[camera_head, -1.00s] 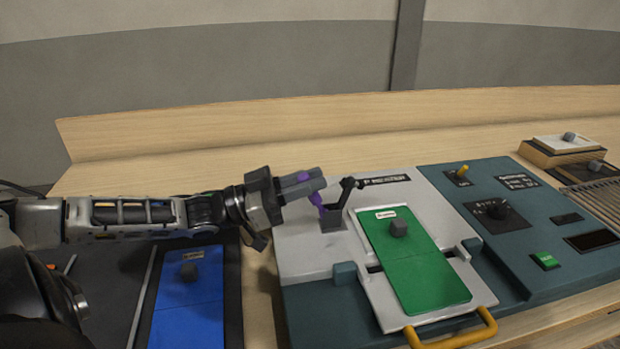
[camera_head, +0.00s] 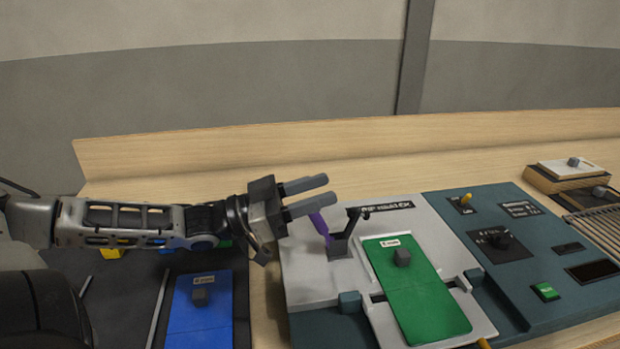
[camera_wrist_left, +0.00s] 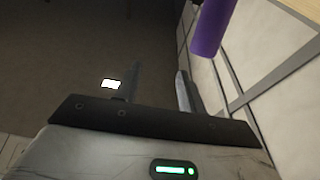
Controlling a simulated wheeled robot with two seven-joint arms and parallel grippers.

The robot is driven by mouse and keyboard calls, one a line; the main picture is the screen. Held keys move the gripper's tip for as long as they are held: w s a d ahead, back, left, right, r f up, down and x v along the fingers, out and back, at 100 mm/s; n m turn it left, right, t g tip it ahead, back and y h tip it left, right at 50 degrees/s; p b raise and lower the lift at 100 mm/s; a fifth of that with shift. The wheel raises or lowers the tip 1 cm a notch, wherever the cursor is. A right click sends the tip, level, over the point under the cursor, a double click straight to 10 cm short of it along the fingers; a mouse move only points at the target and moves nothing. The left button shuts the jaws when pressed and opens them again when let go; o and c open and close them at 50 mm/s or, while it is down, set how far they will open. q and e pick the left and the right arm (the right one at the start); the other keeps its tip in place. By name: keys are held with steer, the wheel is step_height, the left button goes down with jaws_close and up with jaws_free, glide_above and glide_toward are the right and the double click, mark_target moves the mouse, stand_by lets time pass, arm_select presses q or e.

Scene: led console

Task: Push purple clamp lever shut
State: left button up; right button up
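The purple clamp lever (camera_head: 320,226) rises from a dark bracket (camera_head: 340,244) on the light plate at the console's left part. It leans up and to the left, and a black clamp arm (camera_head: 354,217) points up and right from the same bracket. My left gripper (camera_head: 318,191) is open and empty, its two fingers pointing right, just above and left of the lever. In the left wrist view the purple lever (camera_wrist_left: 212,28) shows at the upper right, outside the space between the fingers (camera_wrist_left: 158,88). Whether a finger touches it I cannot tell. My right gripper is not in view.
A green card plate (camera_head: 425,300) with a dark knob lies right of the clamp. The teal panel (camera_head: 480,205) with switches is further right. A blue card plate (camera_head: 200,315) lies below my left arm. Bare wooden table (camera_head: 250,165) shows behind the console.

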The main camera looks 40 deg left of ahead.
arm_select(q)
steer(key=s+d+r, duration=0.6)
steer(key=s+r, duration=0.1)
steer(key=s, duration=0.2)
steer(key=shift+s+d, duration=0.25)
steer(key=shift+d, duration=0.15)
steer(key=shift+c, duration=0.3)
